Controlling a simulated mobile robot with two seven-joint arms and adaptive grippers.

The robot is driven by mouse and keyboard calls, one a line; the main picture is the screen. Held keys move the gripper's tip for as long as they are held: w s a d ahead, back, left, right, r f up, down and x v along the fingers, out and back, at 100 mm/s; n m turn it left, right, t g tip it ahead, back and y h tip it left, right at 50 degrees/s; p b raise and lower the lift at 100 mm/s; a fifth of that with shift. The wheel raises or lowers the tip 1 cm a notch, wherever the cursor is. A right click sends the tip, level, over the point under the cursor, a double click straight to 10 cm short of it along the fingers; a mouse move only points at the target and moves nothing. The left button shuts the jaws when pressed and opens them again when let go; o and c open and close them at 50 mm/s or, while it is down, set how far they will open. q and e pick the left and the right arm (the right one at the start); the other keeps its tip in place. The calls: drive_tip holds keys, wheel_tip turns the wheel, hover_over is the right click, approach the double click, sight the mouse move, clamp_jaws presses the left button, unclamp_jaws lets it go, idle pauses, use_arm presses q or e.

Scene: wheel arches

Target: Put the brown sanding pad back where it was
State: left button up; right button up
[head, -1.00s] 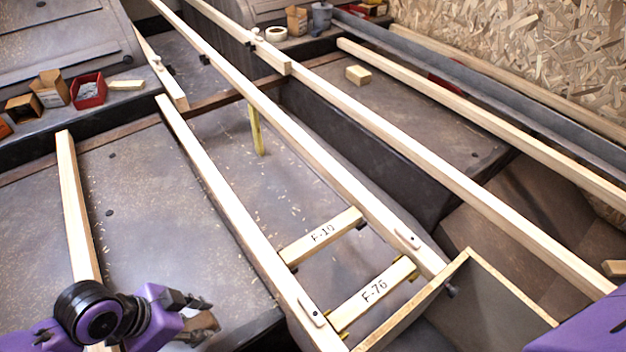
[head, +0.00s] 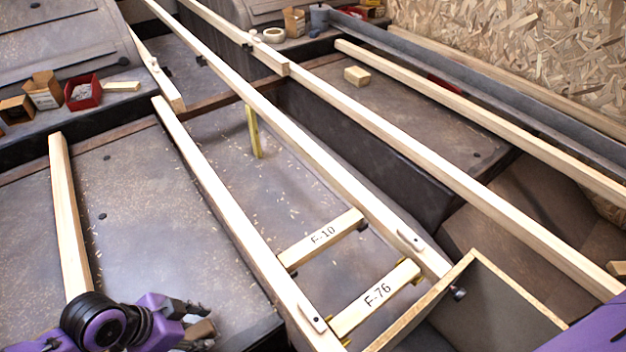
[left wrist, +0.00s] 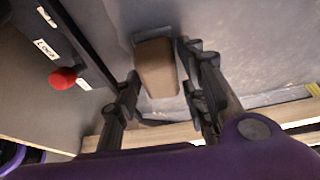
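The brown sanding pad (left wrist: 156,66) is between the two fingers of my left gripper (left wrist: 158,75) in the left wrist view, with a finger along each side. The gripper looks shut on it. In the head view my left gripper (head: 195,320) is at the bottom left, over the grey panel near its front edge, and the brown pad (head: 199,333) shows partly at its tips. Whether the pad touches the surface below cannot be told. My right gripper is not in view; only a purple part of mine shows at the bottom right.
Long pale beams (head: 230,225) run across the grey panels. Crosspieces F-10 (head: 322,238) and F-76 (head: 376,296) lie between two of them. A red bin (head: 83,92) and cardboard boxes stand at back left. A red knob (left wrist: 62,78) shows in the wrist view.

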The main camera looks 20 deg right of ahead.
use_arm(q)
drive_tip(key=shift+o, duration=0.4)
drive_tip(key=shift+r, duration=0.25)
drive_tip(key=p+v, duration=0.4)
drive_tip(key=v, duration=0.7)
drive_tip(key=shift+a+r, duration=0.3)
drive_tip(key=shift+r, duration=0.05)
